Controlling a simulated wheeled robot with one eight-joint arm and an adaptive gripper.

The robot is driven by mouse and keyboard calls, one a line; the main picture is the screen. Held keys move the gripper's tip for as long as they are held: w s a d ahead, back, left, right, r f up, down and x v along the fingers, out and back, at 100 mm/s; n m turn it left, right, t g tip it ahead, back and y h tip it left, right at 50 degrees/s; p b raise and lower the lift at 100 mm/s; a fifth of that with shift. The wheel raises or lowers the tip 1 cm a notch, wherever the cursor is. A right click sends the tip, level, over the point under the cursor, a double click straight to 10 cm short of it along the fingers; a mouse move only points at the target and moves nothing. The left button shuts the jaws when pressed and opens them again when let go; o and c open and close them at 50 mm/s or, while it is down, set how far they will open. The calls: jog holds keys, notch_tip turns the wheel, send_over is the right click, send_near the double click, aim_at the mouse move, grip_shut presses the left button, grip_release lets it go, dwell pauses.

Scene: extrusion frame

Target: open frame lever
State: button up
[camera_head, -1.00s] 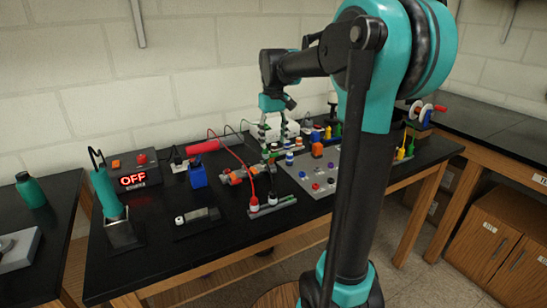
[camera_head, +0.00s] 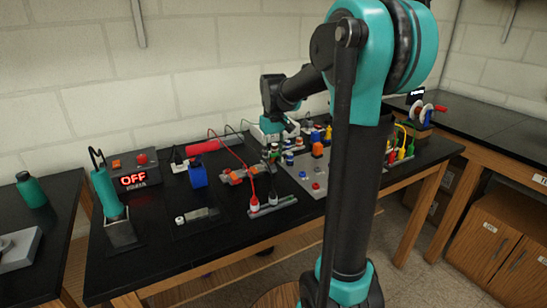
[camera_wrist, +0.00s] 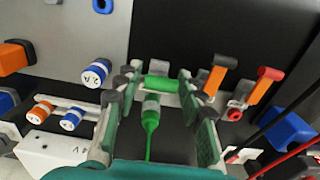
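In the wrist view, a green lever-like handle (camera_wrist: 161,82) lies crosswise on a grey rail (camera_wrist: 172,99). Below it is a green plug (camera_wrist: 151,105) with a green lead. My gripper (camera_wrist: 157,85) is open, with one finger to the left and one to the right of the green handle. A gap shows on each side of it. In the head view my gripper (camera_head: 273,152) is low over the bench, and the levers there are too small to make out.
A grey panel (camera_wrist: 75,45) with blue and orange knobs is at the left in the wrist view. A blue block (camera_wrist: 290,130) and leads are at the right.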

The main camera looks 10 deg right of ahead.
jog(key=c, duration=0.5)
jog(key=shift+s+f+t, duration=0.1)
jog(key=shift+s+t, duration=0.1)
jog(key=shift+t, duration=0.5)
jog(key=shift+c, duration=0.3)
jog(key=o, duration=1.1)
notch_tip(320, 180, up, 12)
jog(key=s, duration=0.1)
jog(key=shift+s+d, duration=0.2)
jog(key=shift+d, duration=0.1)
